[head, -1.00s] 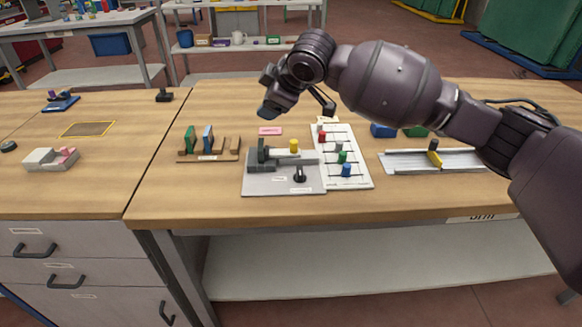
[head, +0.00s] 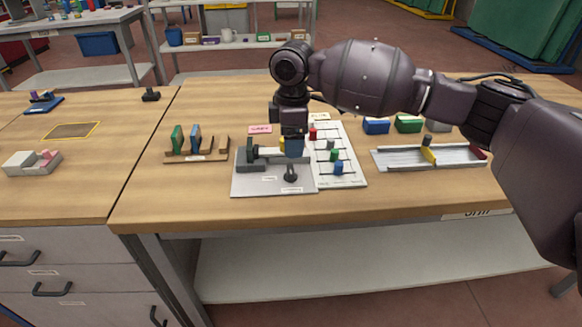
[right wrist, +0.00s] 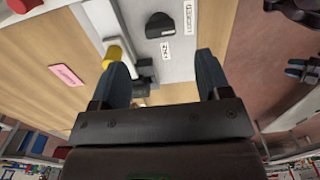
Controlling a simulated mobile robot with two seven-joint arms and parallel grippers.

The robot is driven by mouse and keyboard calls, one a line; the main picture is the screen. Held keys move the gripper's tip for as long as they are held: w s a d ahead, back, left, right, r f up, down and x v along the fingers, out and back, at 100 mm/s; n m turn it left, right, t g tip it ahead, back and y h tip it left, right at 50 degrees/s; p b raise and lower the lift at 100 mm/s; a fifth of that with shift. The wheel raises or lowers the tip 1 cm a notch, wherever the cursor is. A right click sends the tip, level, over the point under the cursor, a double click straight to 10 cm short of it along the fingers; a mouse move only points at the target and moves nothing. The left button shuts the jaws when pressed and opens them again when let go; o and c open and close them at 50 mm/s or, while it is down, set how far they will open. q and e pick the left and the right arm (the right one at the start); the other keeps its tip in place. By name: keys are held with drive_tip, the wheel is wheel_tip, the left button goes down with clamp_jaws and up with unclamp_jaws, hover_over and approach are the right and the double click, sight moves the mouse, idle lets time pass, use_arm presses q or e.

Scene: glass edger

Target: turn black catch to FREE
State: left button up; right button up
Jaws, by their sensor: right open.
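The black catch (head: 290,173) is a small dark knob on the front right of a grey plate fixture (head: 250,186). It also shows in the right wrist view (right wrist: 160,25), at the top, with two small white labels beside it. I cannot tell for sure which label its pointer faces. My right gripper (head: 293,149) points down above the fixture, just behind the catch and apart from it. In the right wrist view its two blue fingers (right wrist: 165,75) are spread with nothing between them. My left gripper is not in view.
A yellow knob (right wrist: 114,54) stands on the fixture near one finger; my gripper mostly hides it in the head view. A white board (head: 352,178) with coloured pegs lies right of the fixture. A wooden rack (head: 190,157) stands left. The front table strip is clear.

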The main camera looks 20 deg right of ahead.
sight(292, 169)
wheel_tip(292, 169, down, 8)
drive_tip(key=shift+f+b, duration=0.1)
drive_tip(key=shift+b, duration=0.8)
